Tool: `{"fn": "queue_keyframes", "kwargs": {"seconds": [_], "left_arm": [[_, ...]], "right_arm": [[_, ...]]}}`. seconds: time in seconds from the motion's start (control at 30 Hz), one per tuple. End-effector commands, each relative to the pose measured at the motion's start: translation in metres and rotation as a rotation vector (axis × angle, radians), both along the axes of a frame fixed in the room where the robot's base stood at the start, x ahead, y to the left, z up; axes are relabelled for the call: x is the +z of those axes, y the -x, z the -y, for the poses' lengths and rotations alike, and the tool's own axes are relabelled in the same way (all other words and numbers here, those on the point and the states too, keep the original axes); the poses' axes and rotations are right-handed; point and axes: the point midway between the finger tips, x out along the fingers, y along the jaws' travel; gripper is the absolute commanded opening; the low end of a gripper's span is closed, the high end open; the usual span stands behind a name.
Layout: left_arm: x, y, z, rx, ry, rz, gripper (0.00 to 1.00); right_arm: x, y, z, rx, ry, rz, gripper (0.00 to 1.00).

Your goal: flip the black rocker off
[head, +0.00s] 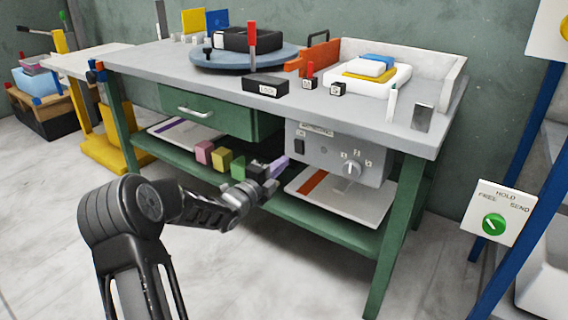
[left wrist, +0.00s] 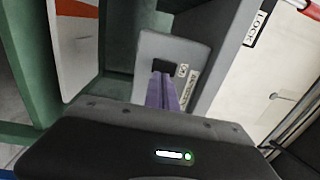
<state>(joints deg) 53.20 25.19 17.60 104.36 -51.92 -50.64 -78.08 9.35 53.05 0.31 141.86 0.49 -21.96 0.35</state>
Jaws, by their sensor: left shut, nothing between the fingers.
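The black rocker (head: 299,147) sits at the upper left of the grey control box (head: 325,160) under the tabletop. It also shows in the left wrist view as a dark patch (left wrist: 165,66) on the grey panel (left wrist: 152,46). My left gripper (head: 284,161) has purple fingers and is shut and empty, just left of and slightly below the rocker in the head view. In the left wrist view its fingertips (left wrist: 162,78) overlap the rocker's edge. I cannot tell whether they touch it, nor which way it is tipped. My right gripper is not in view.
A pale knob (head: 351,169) sits on the same box, right of the rocker. A green drawer (head: 205,112) is left of the box. Pink, yellow-green and dark blocks stand on the lower shelf near my left arm.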

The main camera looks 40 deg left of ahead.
Motion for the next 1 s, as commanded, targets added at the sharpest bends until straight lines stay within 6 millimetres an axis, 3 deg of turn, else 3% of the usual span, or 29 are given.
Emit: {"fn": "queue_keyframes", "kwargs": {"seconds": [0.3,0.5,1.0], "left_arm": [[-0.005,0.055,0.001,0.0,0.001,-0.004,0.0],[-0.008,0.079,0.001,0.0,0.001,-0.003,0.0],[-0.01,0.083,0.002,-0.001,0.001,-0.002,0.0]], "right_arm": [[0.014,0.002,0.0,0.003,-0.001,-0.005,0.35],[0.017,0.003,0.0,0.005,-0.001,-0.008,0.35],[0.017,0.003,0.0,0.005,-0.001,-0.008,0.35]]}}
